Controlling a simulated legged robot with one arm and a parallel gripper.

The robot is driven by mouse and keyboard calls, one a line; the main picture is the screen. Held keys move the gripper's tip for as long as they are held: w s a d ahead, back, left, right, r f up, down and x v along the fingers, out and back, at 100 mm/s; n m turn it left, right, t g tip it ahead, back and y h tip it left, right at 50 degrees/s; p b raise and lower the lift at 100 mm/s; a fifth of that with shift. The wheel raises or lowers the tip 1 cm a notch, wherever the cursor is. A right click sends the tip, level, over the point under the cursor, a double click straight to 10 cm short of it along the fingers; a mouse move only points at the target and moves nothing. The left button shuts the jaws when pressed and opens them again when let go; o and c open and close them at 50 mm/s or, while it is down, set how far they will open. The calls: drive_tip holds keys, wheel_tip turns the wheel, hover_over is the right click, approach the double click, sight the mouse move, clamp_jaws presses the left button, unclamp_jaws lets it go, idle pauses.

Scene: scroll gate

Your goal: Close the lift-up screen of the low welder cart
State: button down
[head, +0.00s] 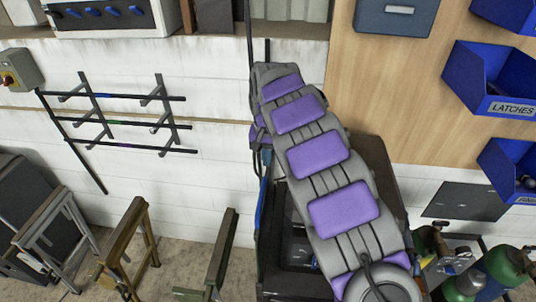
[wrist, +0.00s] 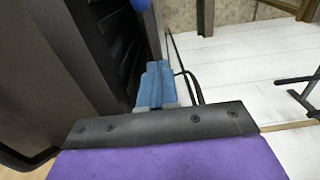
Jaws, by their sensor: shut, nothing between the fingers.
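The low welder cart (head: 292,222) stands against the wall, dark, with a blue strip along its left side; my arm covers its middle. Its front looks open, with a dark recess low down. A smooth dark panel (head: 378,172) shows right of my arm; I cannot tell whether it is the screen or the cart body. In the wrist view a dark panel (wrist: 45,65) and black louvres (wrist: 112,38) fill the left. My gripper (wrist: 155,78) is shut and empty, its blue fingers beside the louvres; contact is unclear.
A wall rack (head: 125,120) and metal stands (head: 130,245) are to the left. Green gas cylinders (head: 495,270) stand at lower right. Blue bins (head: 490,80) hang on the board at right. Some bare floor shows between the stands and the cart.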

wheel_tip(320, 180, down, 10)
drive_tip(key=shift+s+d, duration=0.15)
drive_tip(key=shift+d, duration=0.05)
idle(0.3)
